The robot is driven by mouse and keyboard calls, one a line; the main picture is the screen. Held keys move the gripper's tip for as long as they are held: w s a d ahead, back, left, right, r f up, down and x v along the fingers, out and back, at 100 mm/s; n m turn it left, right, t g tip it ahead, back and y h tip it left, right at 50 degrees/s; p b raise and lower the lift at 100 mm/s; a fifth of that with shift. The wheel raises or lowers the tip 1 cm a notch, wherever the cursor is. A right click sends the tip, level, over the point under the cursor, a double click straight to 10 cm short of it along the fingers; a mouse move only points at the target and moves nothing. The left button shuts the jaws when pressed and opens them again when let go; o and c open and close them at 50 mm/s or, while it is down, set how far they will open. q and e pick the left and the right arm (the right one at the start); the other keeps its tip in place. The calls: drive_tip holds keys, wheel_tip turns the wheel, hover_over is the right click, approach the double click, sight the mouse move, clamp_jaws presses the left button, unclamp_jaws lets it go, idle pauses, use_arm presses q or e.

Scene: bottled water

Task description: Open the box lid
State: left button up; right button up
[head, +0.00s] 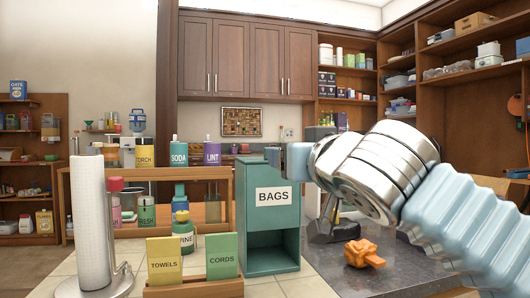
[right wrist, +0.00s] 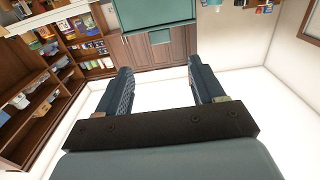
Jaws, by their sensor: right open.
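The teal box (head: 268,222) with a white BAGS label stands upright on the counter in the middle of the head view. Its lower front has an open hollow. Its top (head: 253,159) looks closed, and its right end is hidden behind my right gripper. My right gripper (head: 290,160) comes in from the right at the height of the box top. Its jaws are open and empty in the right wrist view (right wrist: 160,68). A teal surface (right wrist: 152,12), apparently the box, lies just beyond the fingertips there. I cannot tell whether they touch. My left gripper is not in view.
A paper towel roll (head: 91,220) on a stand is at the left. A wooden holder (head: 195,287) with TOWELS and CORDS packets is in front of the box. Bottles stand behind it. An orange crumpled object (head: 363,254) lies on the dark counter (head: 350,280) right of the box.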

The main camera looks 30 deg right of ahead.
sight(266, 154)
drive_tip(key=p+x, duration=0.2)
drive_tip(key=x, duration=1.2)
drive_tip(key=shift+w+p, duration=0.15)
drive_tip(key=shift+p, duration=0.2)
drive_tip(key=shift+r, duration=0.1)
clamp_jaws()
